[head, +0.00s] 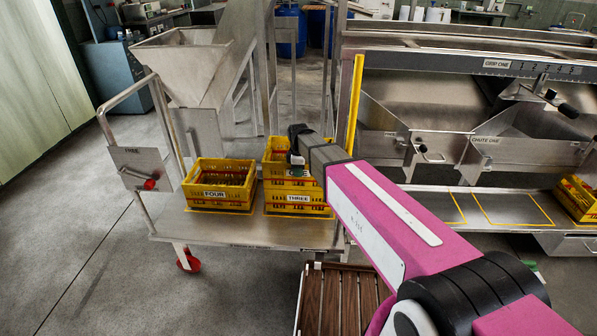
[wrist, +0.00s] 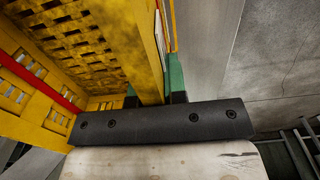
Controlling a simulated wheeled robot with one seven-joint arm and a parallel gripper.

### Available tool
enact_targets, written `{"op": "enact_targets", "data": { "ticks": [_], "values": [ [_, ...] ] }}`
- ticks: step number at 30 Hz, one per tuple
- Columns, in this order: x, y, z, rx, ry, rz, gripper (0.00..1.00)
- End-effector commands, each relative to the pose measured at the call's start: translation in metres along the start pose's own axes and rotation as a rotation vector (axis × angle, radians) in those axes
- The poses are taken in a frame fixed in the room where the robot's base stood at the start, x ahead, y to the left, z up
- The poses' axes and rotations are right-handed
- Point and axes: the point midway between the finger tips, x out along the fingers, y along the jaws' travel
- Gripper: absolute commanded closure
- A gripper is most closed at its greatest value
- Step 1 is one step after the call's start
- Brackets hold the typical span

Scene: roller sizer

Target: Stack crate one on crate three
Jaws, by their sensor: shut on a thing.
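A yellow crate (head: 276,170), with its label mostly hidden behind my gripper, sits on or just above crate three (head: 271,207); I cannot tell whether they touch all round. It looks roughly level and lined up with crate three, which carries a "THREE" label and stands on the steel cart. My gripper (head: 297,170) is shut on the upper crate's near wall. In the wrist view, that wall (wrist: 145,45) runs between the green-padded fingers (wrist: 155,97), and the crate's slotted floor shows at the left.
Crate four (head: 214,197) stands on the cart (head: 240,232), close left of crate three. A yellow post (head: 355,105) and the sizer's chutes (head: 480,150) are right of my gripper. A wooden slatted surface (head: 345,300) is below my arm. Another yellow crate (head: 577,200) is far right.

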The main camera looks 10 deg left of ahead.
Motion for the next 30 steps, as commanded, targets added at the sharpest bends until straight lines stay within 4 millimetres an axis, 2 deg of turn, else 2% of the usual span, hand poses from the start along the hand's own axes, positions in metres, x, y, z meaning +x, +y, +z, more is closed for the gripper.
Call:
{"op": "enact_targets", "data": {
  "ticks": [8, 9, 11, 22, 26, 30],
  "values": [
    [0.002, 0.000, 0.000, 0.000, 0.000, 0.000, 1.00],
    [0.002, 0.000, 0.000, 0.000, 0.000, 0.000, 0.78],
    [0.002, 0.000, 0.000, 0.000, 0.000, 0.000, 0.62],
    [-0.002, 0.000, 0.000, 0.000, 0.000, 0.000, 0.62],
    [-0.016, 0.000, 0.000, 0.000, 0.000, 0.000, 0.62],
    [-0.040, 0.000, 0.000, 0.000, 0.001, 0.002, 0.62]
  ]
}}
